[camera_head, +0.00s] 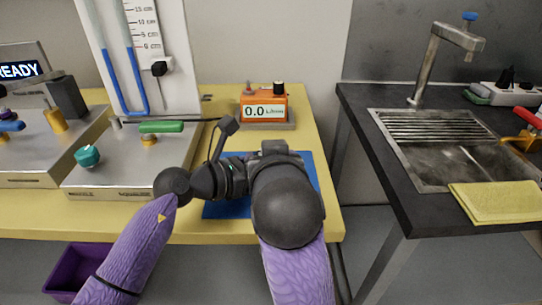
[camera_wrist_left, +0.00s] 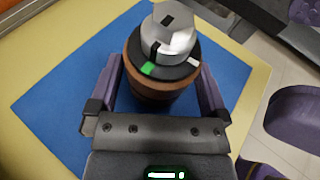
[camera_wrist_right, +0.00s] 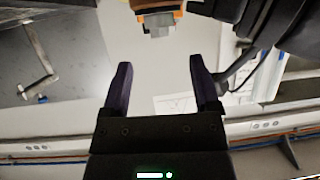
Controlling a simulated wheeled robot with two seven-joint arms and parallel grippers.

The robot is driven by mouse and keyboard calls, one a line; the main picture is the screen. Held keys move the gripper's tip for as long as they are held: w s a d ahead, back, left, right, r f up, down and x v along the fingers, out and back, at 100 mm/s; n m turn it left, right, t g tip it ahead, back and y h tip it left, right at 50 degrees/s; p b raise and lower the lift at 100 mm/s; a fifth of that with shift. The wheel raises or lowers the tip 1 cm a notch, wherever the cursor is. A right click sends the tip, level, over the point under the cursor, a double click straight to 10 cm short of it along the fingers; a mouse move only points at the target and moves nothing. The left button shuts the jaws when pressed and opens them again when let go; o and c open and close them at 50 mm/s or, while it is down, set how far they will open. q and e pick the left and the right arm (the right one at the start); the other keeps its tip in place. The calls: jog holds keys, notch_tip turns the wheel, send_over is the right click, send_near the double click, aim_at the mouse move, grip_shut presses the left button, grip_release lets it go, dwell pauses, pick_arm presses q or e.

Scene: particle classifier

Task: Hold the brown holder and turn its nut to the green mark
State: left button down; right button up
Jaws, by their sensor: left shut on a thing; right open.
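The brown holder (camera_wrist_left: 152,92) stands on a blue mat, seen in the left wrist view. My left gripper (camera_wrist_left: 156,80) is shut around it, one finger on each side. A silver nut (camera_wrist_left: 172,38) with black marks sits on top, above a black ring. The ring bears a green mark (camera_wrist_left: 147,68) at the front left and a white mark (camera_wrist_left: 193,61) at the right. The nut's side black mark is just right of the green one. My right gripper (camera_wrist_right: 160,68) is open and empty. In the head view my arms hide the holder and both fingertips.
The blue mat (camera_head: 226,209) lies on the yellow table (camera_head: 300,128). An orange meter (camera_head: 264,108) reading 0.0 stands behind it. Metal equipment with a green-handled valve (camera_head: 161,127) stands to the left. A sink (camera_head: 440,150) is on the right counter, apart from the table.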

pick_arm(q)
grip_release()
jog(key=v, duration=0.8)
jog(key=shift+s, duration=0.1)
